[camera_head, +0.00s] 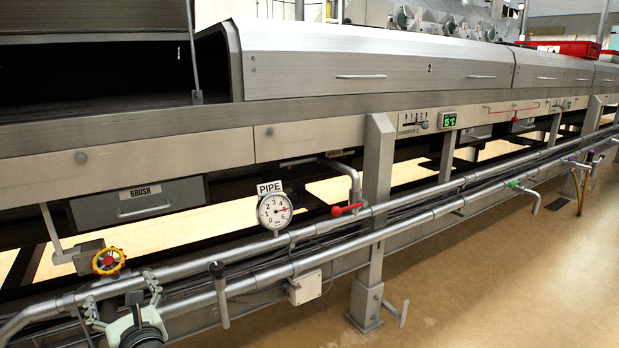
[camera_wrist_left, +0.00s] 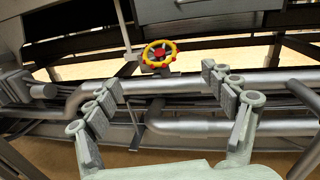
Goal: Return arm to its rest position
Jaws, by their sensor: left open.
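My left gripper (camera_head: 124,298) is at the bottom left of the head view, in front of the pipes. Its two fingers stand wide apart with nothing held between them, as the left wrist view (camera_wrist_left: 160,88) also shows. A yellow valve wheel with a red hub (camera_head: 108,261) is just beyond the fingertips, apart from them. In the left wrist view the wheel (camera_wrist_left: 159,54) is at upper middle. The closed dryer hood 2 (camera_head: 380,62) is at the upper middle of the head view. The bay to its left (camera_head: 100,85) is open and dark inside. My right gripper is not in view.
Two long metal pipes (camera_head: 420,203) run along the machine's front. A pressure gauge (camera_head: 274,211), a red-handled valve (camera_head: 346,209) and a vertical grey handle (camera_head: 219,295) stick out there. A brush drawer (camera_head: 140,203) is shut. The floor at right (camera_head: 500,280) is clear.

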